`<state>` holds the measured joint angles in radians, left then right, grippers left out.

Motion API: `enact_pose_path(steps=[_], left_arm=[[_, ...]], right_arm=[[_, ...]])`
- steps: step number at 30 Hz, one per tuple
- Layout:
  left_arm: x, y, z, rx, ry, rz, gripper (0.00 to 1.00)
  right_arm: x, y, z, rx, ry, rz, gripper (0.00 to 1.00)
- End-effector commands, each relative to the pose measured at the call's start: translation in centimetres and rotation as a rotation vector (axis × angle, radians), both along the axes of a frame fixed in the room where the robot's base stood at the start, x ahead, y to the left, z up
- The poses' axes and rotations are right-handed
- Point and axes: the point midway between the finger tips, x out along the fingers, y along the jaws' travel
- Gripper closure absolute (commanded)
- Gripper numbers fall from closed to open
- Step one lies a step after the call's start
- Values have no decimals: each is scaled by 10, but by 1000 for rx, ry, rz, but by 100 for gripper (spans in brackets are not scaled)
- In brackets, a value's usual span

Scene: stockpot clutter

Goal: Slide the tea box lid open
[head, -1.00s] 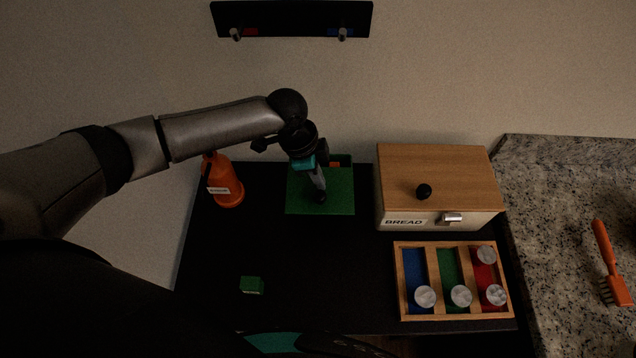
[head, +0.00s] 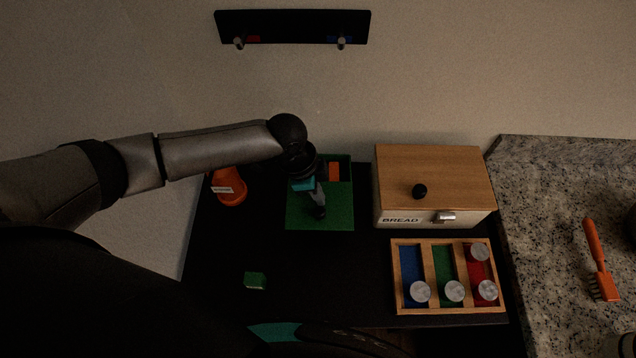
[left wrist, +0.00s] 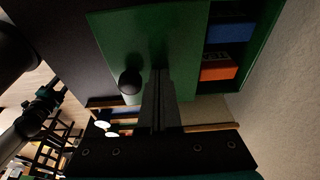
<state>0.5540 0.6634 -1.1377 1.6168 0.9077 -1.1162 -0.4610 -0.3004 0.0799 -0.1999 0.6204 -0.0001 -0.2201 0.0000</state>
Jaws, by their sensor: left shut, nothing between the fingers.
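The green tea box (head: 291,175) stands on the dark table with its flat green lid (head: 298,215) partly slid toward the front. The rear of the box is uncovered, showing an orange packet (head: 334,172); the left wrist view also shows a blue packet (left wrist: 230,32). My left gripper (head: 320,211) points down over the lid, shut and empty. In the left wrist view its fingers (left wrist: 158,85) are beside the lid's dark round knob (left wrist: 130,82); whether they touch it is unclear. My right gripper (left wrist: 60,93) appears small at the left there, its jaws too small to read.
A wooden bread box (head: 435,180) and a sorting tray (head: 395,275) with clear discs stand to the right. An orange bottle (head: 229,188) is left of the tea box. A small green block (head: 256,280) lies in front; the table between is clear.

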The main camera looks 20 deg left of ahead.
Motion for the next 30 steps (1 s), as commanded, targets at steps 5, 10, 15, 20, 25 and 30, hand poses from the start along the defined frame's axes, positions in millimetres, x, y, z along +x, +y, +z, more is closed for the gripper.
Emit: enact_pose_path(steps=[5,10,15,20,25,30], left_arm=[[-14,0,-5,9,17,-2,100],[-18,-1,-6,9,16,-1,100],[-15,-1,3,9,14,-2,100],[-10,-1,18,5,8,-2,100],[-7,0,32,4,5,-1,100],[-3,1,47,2,4,0,100]], right_arm=[[0,0,3,0,0,0,50],[0,0,4,0,0,-1,50],[0,0,5,0,0,0,50],[0,0,6,0,0,-1,50],[0,1,6,1,0,-1,50],[0,1,6,1,0,-1,50]])
